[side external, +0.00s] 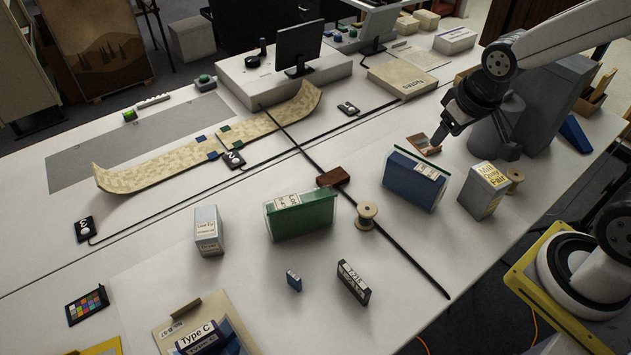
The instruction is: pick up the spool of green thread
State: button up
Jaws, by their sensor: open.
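My gripper (473,148) is open and empty at the upper right, its fingers pointing down behind the blue box and the white-and-yellow box. A tan wooden spool (366,216) stands upright on the table right of the green box. A second tan spool (515,181) stands right of the white-and-yellow box, below and right of my gripper. I cannot make out green thread on either spool. A small dark object with a bright green part (130,115) lies at the far left; I cannot tell what it is.
A green box (302,216), a blue box (414,180) and a white-and-yellow box (484,190) stand near the spools. A brown block (333,177) lies by a black strip. The front right table is clear.

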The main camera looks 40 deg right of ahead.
jog(key=w+d+m+t, duration=0.4)
jog(key=w+d+t, duration=0.1)
jog(key=w+d, duration=0.25)
jog(key=s+a+m+y, duration=0.35)
jog(key=s+y, duration=0.35)
jog(key=y, duration=0.3)
send_near(366, 216)
jog(key=d, duration=0.1)
jog(key=s+d, duration=0.1)
jog(key=d, duration=0.1)
jog(key=s+d+r, duration=0.1)
jog(key=d, duration=0.1)
jog(key=shift+s+d+r, duration=0.1)
jog(key=shift+r, duration=0.05)
jog(key=shift+x, duration=3.4)
jog(key=shift+x, duration=2.6)
